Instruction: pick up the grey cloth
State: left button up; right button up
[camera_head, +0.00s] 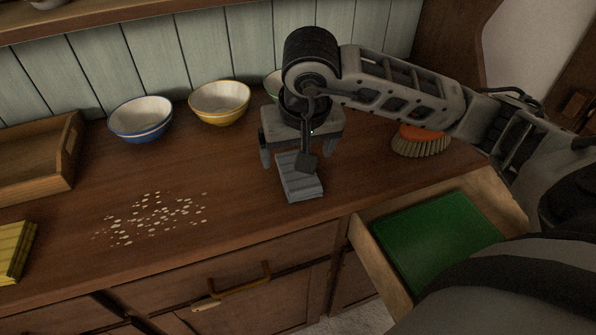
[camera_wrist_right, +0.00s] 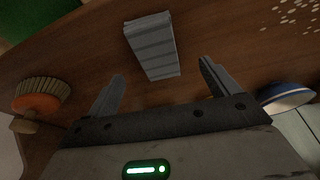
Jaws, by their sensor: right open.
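The grey cloth (camera_head: 300,183) is a folded, striped block lying on the wooden counter near its front edge. It also shows in the right wrist view (camera_wrist_right: 152,46), just beyond the fingertips and between their lines. My right gripper (camera_head: 298,158) is above the cloth, pointing down, with its fingers apart. In the wrist view the open fingers (camera_wrist_right: 162,70) hold nothing, and the cloth is apart from them. Part of the cloth's far end is hidden by the gripper in the head view. My left gripper is not in view.
Crumbs (camera_head: 155,218) lie left of the cloth. A blue bowl (camera_head: 140,120), a yellow bowl (camera_head: 220,103) and a partly hidden green bowl (camera_head: 272,84) stand behind. A brush (camera_head: 421,139) is right. An open drawer (camera_head: 372,258) with green lining juts out below. A yellow cloth (camera_head: 14,250) lies left.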

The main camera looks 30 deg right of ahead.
aim_at(297, 186)
jog(key=shift+d+p+x, duration=0.2)
jog(key=shift+p+x, duration=0.05)
jog(key=shift+x, duration=1.4)
jog(key=shift+d+p+x, duration=0.15)
jog(key=shift+p+x, duration=0.1)
jog(key=shift+x, duration=1.35)
jog(key=c, duration=1.1)
